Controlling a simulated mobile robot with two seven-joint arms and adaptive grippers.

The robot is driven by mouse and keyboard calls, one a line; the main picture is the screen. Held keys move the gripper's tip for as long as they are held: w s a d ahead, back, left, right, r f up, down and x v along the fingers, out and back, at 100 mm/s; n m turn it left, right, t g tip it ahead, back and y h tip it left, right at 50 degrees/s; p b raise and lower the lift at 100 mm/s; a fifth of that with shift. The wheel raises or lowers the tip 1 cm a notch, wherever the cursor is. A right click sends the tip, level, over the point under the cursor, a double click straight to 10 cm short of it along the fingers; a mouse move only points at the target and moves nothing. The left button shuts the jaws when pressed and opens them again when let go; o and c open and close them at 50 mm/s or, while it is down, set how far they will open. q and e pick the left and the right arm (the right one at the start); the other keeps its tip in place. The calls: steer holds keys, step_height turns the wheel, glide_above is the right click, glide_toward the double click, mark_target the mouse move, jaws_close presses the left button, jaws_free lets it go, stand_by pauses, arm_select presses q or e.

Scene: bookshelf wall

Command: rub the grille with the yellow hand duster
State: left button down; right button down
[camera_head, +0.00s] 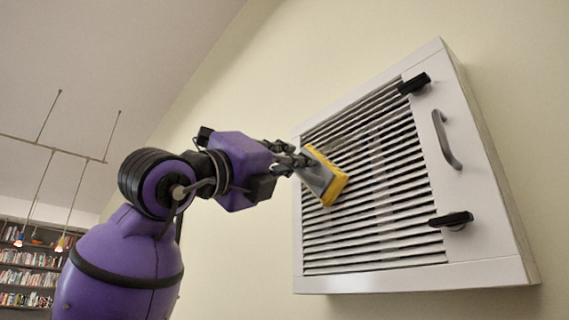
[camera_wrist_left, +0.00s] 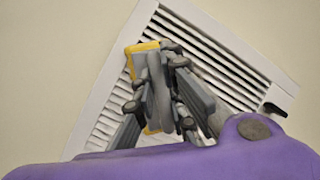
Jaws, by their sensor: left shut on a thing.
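The grille (camera_head: 395,225) is a white framed panel with dark slats on the wall, at the right of the head view. My left gripper (camera_head: 292,160) is shut on the yellow hand duster (camera_head: 327,177), which has a grey body and a yellow pad. The pad is at the left part of the slats; whether it touches them I cannot tell. In the wrist view my left gripper (camera_wrist_left: 165,95) hides much of the duster (camera_wrist_left: 143,48), and the grille (camera_wrist_left: 215,55) lies behind them. My right gripper is in neither view.
The panel carries a grey bar handle (camera_head: 446,139) and two black latches, an upper one (camera_head: 414,84) and a lower one (camera_head: 452,219). The wall around it is bare. Bookshelves (camera_head: 30,268) and hanging lamps (camera_head: 60,243) are far off at lower left.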

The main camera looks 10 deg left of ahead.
arm_select(q)
steer(key=shift+s+d+r, duration=1.55)
steer(key=shift+s+d, duration=1.65)
steer(key=shift+d, duration=1)
steer(key=w+a, duration=0.9)
steer(key=a, duration=0.3)
steer(key=shift+w, duration=0.25)
steer(key=shift+s+a, duration=0.15)
steer(key=shift+a, duration=0.05)
steer(key=shift+s+a, duration=0.85)
steer(key=shift+s, duration=0.3)
steer(key=shift+s+a, duration=0.85)
steer(key=shift+s, duration=0.3)
steer(key=shift+a, duration=0.1)
steer(key=shift+s+a, duration=0.45)
steer(key=shift+s, duration=0.15)
steer(key=shift+s+a, duration=0.4)
steer(key=shift+s, duration=0.2)
